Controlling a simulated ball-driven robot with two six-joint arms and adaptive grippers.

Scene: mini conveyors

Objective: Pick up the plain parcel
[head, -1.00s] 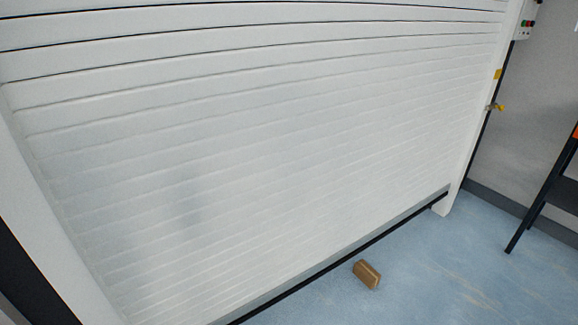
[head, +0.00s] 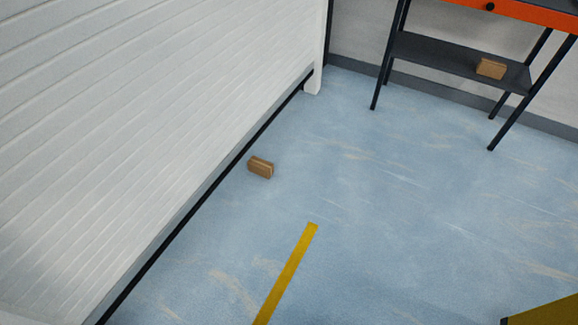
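A small brown box-shaped parcel (head: 261,167) lies on the blue floor close to the foot of the white shutter. It looks plain, with no label that I can make out. A second brown parcel (head: 491,68) sits on the dark lower shelf of the orange-topped table at the upper right. It is too small to tell whether it has markings. Neither of my grippers shows in the head view.
The white roller shutter (head: 130,130) fills the left side. The table's dark shelf (head: 430,57) and legs stand at the upper right by the wall. A yellow floor stripe (head: 288,272) runs below the floor parcel. A yellow object (head: 548,312) shows at the lower right corner. The middle floor is clear.

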